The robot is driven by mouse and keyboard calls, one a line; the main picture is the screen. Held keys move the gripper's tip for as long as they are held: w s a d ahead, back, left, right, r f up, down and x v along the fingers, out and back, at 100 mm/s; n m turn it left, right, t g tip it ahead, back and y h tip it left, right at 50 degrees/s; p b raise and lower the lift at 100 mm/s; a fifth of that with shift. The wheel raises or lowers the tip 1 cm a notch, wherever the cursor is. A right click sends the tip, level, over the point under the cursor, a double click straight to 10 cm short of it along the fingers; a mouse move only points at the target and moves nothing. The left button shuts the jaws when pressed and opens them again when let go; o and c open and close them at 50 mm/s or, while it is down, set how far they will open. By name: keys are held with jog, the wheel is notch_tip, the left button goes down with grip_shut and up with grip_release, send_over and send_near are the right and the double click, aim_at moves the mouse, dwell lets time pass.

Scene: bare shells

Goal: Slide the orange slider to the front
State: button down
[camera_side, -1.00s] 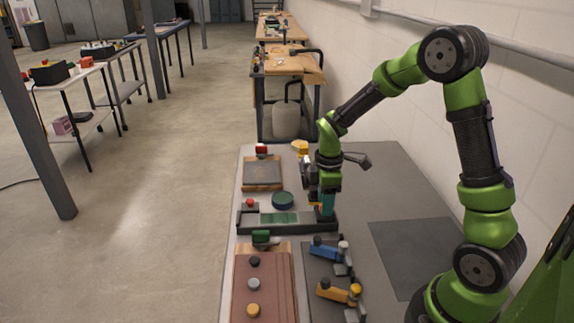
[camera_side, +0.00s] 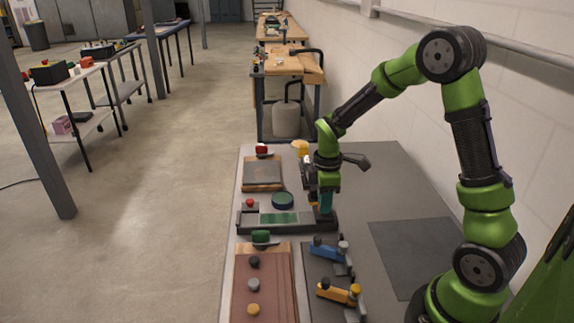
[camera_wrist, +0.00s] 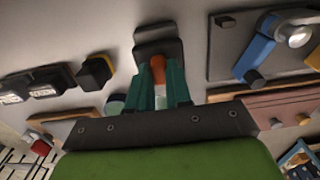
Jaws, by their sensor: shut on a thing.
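The orange slider (camera_wrist: 158,72) shows in the wrist view as an orange knob between the two teal fingers of my gripper (camera_wrist: 160,82). A dark plate (camera_wrist: 157,27) lies around and beyond it. In the side view my gripper (camera_side: 326,208) points down at the right end of a long black base (camera_side: 287,230), which bears a green panel (camera_side: 279,218). The fingers are shut on the slider. The slider itself is hidden by my gripper in the side view.
Blue (camera_side: 325,251) and yellow (camera_side: 332,292) levers and a brown board with several knobs (camera_side: 275,285) lie in front. The grey bench at right is mostly clear.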

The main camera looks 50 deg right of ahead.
jog(key=w+a, duration=1.4)
jog(key=shift+a, duration=0.1)
jog(key=c, duration=1.2)
grip_release()
jog(key=shift+o, duration=0.8)
notch_tip(320, 180, up, 17)
